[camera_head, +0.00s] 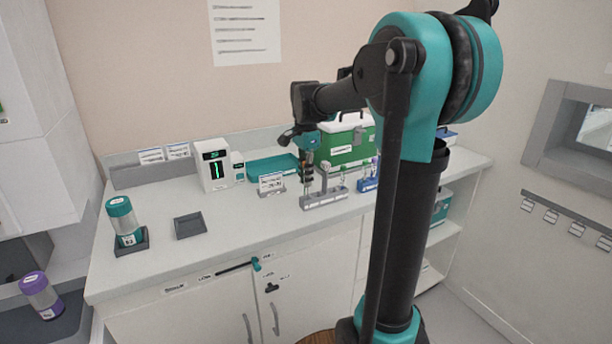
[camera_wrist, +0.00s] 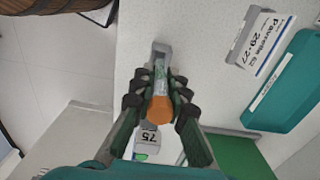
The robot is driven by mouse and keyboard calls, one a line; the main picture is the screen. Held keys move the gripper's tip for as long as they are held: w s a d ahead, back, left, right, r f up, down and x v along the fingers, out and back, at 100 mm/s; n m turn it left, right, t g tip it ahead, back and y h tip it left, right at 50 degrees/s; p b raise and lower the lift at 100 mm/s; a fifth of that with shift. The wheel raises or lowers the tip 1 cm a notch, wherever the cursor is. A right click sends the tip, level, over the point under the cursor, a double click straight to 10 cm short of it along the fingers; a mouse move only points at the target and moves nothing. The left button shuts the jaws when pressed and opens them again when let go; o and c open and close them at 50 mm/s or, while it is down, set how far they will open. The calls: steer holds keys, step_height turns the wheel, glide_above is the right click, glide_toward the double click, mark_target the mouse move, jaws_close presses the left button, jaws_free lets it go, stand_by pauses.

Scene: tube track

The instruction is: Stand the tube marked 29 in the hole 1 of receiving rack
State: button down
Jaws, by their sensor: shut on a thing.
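My gripper (camera_wrist: 158,94) is shut on an orange-capped tube (camera_wrist: 160,108), its fingers on either side of it. The number on this tube cannot be read. In the head view my gripper (camera_head: 306,165) is at the left end of a grey rack (camera_head: 328,199), with the tube below it. The grey rack also shows beyond the tube in the wrist view (camera_wrist: 161,47). Whether the tube's lower end is in a hole is hidden. Other tubes (camera_head: 342,186) stand in the grey rack. A blue rack (camera_head: 368,185) stands to its right.
A placard (camera_head: 271,183) and teal tray (camera_head: 272,167) lie left of the grey rack. A green case (camera_head: 347,142) stands behind. A white device (camera_head: 214,166), dark square tray (camera_head: 189,226) and teal-capped container (camera_head: 124,221) are farther left. The front of the counter is clear.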

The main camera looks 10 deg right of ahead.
mark_target(306, 195)
steer(key=shift+f, duration=1.65)
stand_by(1.4)
steer(key=c, duration=1.4)
jaws_free()
steer(key=shift+c, duration=0.2)
step_height(306, 195, up, 12)
steer(key=shift+r, duration=0.1)
